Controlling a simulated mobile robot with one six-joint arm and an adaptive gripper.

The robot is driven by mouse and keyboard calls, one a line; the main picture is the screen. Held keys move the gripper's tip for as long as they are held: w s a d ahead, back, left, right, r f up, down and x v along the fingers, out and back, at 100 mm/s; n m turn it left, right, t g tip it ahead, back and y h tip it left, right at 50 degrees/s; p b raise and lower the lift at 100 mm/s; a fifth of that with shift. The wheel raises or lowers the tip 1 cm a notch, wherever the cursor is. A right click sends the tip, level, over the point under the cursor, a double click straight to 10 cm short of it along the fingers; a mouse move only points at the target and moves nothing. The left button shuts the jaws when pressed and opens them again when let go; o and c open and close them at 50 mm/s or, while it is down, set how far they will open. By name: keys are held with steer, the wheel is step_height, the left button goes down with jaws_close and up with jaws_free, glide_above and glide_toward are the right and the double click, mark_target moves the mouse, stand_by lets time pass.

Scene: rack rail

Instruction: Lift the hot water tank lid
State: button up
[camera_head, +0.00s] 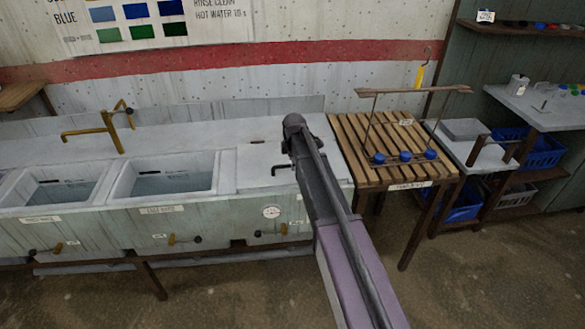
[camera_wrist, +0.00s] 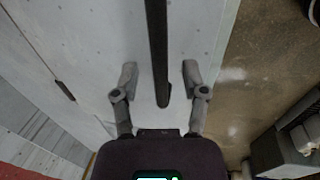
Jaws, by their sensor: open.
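The hot water tank lid (camera_head: 258,180) is a pale grey panel at the right end of the sink unit in the head view. It lies flat and looks closed. Its black bar handle (camera_head: 281,168) shows near the right side, partly hidden by my arm. In the wrist view my gripper (camera_wrist: 160,72) is open over the pale lid surface (camera_wrist: 100,35). The dark handle (camera_wrist: 158,50) runs down from the top edge, and its near end lies between the two spread fingers with a gap on each side. In the head view the fingers cannot be made out.
Two water-filled basins (camera_head: 165,180) lie left of the lid. A wooden slatted rack (camera_head: 365,135) with blue-capped items and a hanging frame stands close on the right. A grey side table (camera_head: 470,150) and blue crates are farther right. Open floor (camera_head: 490,280) lies in front.

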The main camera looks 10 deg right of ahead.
steer(key=shift+w+f, duration=0.1)
steer(key=shift+f, duration=0.35)
jaws_close()
steer(key=shift+d+r, duration=0.15)
